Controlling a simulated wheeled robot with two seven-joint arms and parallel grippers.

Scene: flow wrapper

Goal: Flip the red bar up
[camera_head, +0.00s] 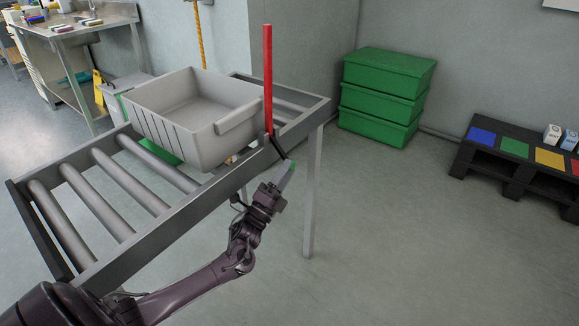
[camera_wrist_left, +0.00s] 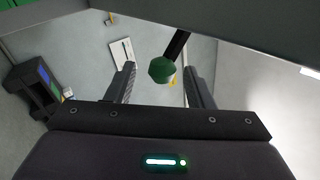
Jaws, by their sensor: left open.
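The red bar (camera_head: 268,75) stands upright at the near side rail of the roller conveyor in the head view. A short black lever (camera_head: 279,148) slants down from its foot. In the left wrist view, a dark lever (camera_wrist_left: 176,45) ends in a green knob (camera_wrist_left: 162,70), which shows between my finger tips. My left gripper (camera_head: 286,176) is open just below the rail, close to the knob; it also shows in the left wrist view (camera_wrist_left: 160,76). I cannot tell whether a finger touches the knob. My right gripper is out of view.
A grey bin (camera_head: 175,130) sits on the conveyor rollers, just left of the red bar. The conveyor frame (camera_head: 190,222) is close above my left arm. Green stacked crates (camera_head: 385,85) and a black rack (camera_head: 510,165) stand apart at right. The floor in front is clear.

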